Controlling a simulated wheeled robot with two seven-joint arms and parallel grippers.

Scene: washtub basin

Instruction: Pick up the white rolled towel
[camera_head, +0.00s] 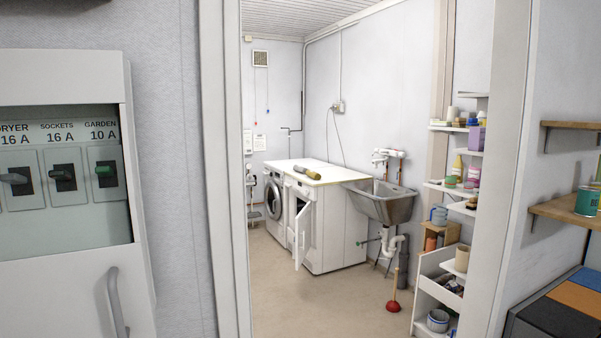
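I cannot pick out a white rolled towel for certain. A pale upright cylinder (462,258) stands on the lower part of the shelf unit, too small to identify. A yellowish roll with a dark end (307,172) lies on the white worktop (330,176) over the washing machines in the room beyond the doorway. The grey washtub basin (390,208) is on the wall right of the worktop; most of its inside is hidden. Neither of my grippers is in view.
A doorway opens ahead, its frame (226,180) at left. One machine's door (301,240) hangs open. A red plunger (393,305) stands on the floor. A crowded shelf unit (430,290) is at right, a breaker panel (65,200) at near left. The middle floor (310,305) is clear.

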